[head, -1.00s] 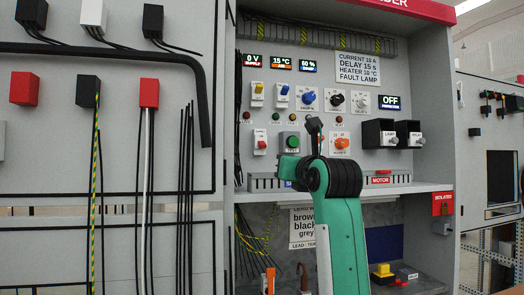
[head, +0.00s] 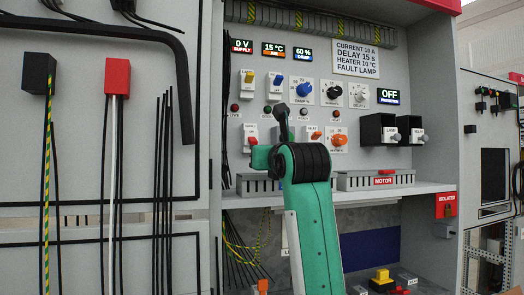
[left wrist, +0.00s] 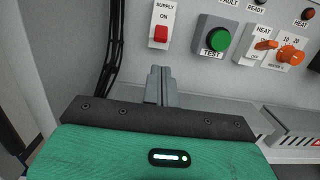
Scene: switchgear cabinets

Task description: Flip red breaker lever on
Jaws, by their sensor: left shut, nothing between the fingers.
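The red breaker lever (head: 252,140) is on a white breaker body labelled SUPPLY, low at the left of the panel. In the left wrist view the red lever (left wrist: 161,33) sits at the lower part of its white housing. My right gripper is not in view.
A green TEST button (left wrist: 218,39) is right of the breaker, with orange knobs (left wrist: 290,55) further right. A grey slotted duct (head: 375,179) runs below the controls. Black cables (head: 226,140) run down the cabinet's left inner wall.

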